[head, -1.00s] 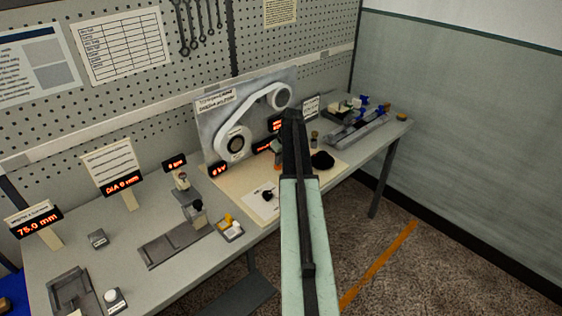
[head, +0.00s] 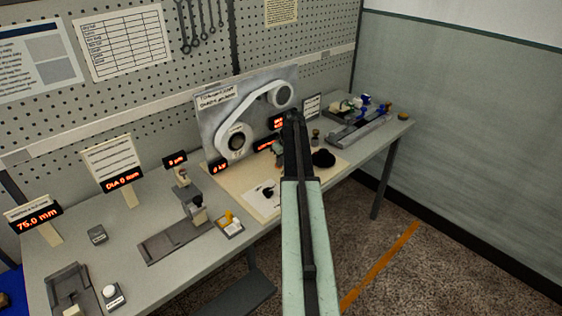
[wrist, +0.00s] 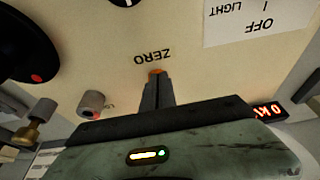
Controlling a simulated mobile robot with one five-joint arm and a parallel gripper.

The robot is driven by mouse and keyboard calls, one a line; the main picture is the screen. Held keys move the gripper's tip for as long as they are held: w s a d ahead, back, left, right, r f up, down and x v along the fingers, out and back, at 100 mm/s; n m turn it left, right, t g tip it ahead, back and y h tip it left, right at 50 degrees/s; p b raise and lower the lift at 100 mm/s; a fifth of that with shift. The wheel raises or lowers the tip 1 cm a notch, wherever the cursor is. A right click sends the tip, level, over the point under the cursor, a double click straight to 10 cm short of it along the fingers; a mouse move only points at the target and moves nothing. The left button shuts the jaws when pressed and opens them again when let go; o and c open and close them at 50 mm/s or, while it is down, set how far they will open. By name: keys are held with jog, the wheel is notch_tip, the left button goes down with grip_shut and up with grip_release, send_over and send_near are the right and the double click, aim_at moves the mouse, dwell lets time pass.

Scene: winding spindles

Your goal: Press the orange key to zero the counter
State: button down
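The orange key (wrist: 155,72) shows in the wrist view as a small orange patch right at the tips of my gripper (wrist: 156,84), under the upside-down word ZERO on a cream panel. My gripper's dark fingers are together with nothing visible between them, and they cover most of the key. I cannot tell whether they touch it or whether it is pressed in. In the head view my gripper (head: 291,116) reaches over the winding station, and my arm hides the key there. Which red display is the counter is not clear.
In the wrist view a black knob with a red dot (wrist: 28,42), a grey knob (wrist: 92,103) and a red display (wrist: 269,112) lie around my gripper. In the head view the bench (head: 120,262) carries several fixtures at left and a blue-handled fixture (head: 360,125) at right.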

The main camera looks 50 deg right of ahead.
jog(key=shift+w+r+p, duration=0.25)
jog(key=shift+r+p, duration=0.25)
jog(key=shift+p, duration=0.4)
jog(key=p+v, duration=1.2)
jog(key=v, duration=0.1)
jog(key=shift+w+p, duration=0.2)
jog(key=shift+p, duration=0.1)
